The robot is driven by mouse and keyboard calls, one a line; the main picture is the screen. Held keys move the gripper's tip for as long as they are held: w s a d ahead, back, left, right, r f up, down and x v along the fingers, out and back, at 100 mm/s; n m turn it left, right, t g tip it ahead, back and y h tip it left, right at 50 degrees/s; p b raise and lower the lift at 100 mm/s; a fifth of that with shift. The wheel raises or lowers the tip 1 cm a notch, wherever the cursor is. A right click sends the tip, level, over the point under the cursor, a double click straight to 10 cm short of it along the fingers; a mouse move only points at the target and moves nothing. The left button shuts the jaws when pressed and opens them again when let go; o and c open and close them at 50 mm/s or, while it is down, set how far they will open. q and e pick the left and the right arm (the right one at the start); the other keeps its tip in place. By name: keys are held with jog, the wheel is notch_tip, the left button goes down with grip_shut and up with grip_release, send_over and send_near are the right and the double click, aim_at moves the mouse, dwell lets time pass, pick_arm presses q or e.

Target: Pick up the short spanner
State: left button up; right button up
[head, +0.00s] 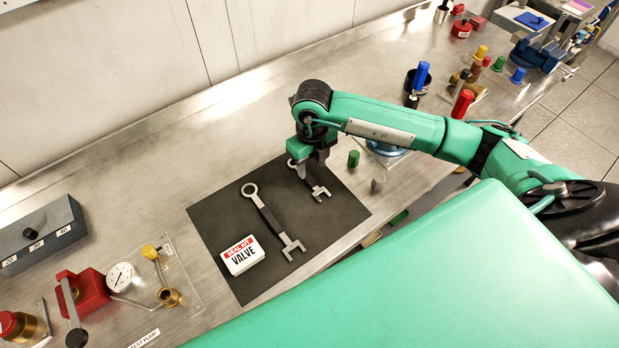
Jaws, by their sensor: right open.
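The short spanner (321,192) lies on the dark mat (213,222), near its upper right part. It has a ring end, a dark handle and an open-jawed end at the lower right. A longer spanner (270,219) lies to the left on the same mat. My left gripper is not in view.
A white "SEAL KIT VALVE" box (243,256) sits on the mat. A green knob (353,159) and a grey knob (377,184) stand just right of it. A test pump with a gauge (120,276) is at lower left. The bench behind the mat is clear.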

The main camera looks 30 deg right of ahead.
aim_at(310, 180)
jog(key=shift+s+a+f+p, duration=0.1)
jog(key=shift+a+f+p, duration=0.1)
jog(key=shift+f+p, duration=0.6)
notch_tip(310, 180, down, 2)
jog(key=shift+a+f+p, duration=0.1)
jog(key=shift+f+p, duration=0.1)
jog(key=shift+p, duration=0.2)
jog(key=shift+f, duration=0.45)
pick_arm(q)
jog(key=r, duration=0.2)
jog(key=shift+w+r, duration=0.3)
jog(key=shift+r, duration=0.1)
pick_arm(e)
grip_shut()
